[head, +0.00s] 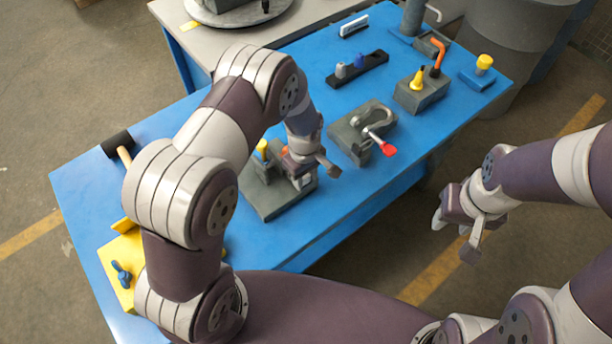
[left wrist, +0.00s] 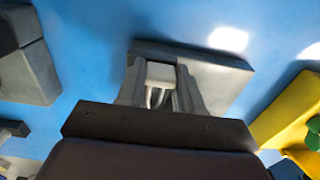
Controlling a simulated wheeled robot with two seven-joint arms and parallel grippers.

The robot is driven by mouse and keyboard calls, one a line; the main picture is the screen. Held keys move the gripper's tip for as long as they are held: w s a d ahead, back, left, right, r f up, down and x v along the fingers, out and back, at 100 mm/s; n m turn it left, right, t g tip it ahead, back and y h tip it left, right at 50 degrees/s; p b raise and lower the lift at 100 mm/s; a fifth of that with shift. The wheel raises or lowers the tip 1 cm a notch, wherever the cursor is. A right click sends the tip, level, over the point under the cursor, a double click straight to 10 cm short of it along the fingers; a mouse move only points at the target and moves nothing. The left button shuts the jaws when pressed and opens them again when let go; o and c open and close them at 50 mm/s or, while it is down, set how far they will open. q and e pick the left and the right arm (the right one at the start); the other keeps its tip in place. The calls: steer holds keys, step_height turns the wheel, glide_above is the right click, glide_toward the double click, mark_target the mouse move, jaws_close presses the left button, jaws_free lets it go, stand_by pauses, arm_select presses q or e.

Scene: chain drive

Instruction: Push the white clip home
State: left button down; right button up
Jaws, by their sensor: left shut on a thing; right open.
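My left gripper (head: 303,172) is over the grey fixture (head: 272,205) near the middle of the blue table. In the left wrist view its fingers (left wrist: 160,92) are closed around a small white piece (left wrist: 160,72), which looks like the white clip. The grey fixture (left wrist: 222,82) lies just beyond it there. The fingers and wrist hide most of the clip, so I cannot tell how it sits against the fixture. A yellow-topped peg (head: 262,148) stands on the fixture beside the gripper. My right gripper (head: 462,228) is open and empty, off the table's right side above the floor.
A grey block with a metal hook and red-tipped lever (head: 362,130) stands right of the fixture. Behind are a dark tray (head: 357,70) and a grey tool block (head: 421,95). A black-headed mallet (head: 117,143) and yellow block (head: 122,262) are at left. Blue table (head: 290,240) is bare in front.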

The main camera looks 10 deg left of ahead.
arm_select(q)
steer(key=shift+w+a+r+b, duration=0.1)
steer(key=shift+w+a+b, duration=0.2)
steer(key=shift+w+a, duration=0.7)
steer(key=shift+a+r, duration=0.1)
steer(key=shift+a, duration=0.05)
steer(key=c, duration=0.8)
jaws_free()
steer(key=shift+r, duration=0.1)
steer(key=shift+c, duration=0.2)
steer(key=shift+o, duration=0.6)
steer(key=shift+s, duration=0.15)
step_height(320, 180, up, 13)
steer(key=b, duration=0.2)
steer(key=shift+f, duration=0.2)
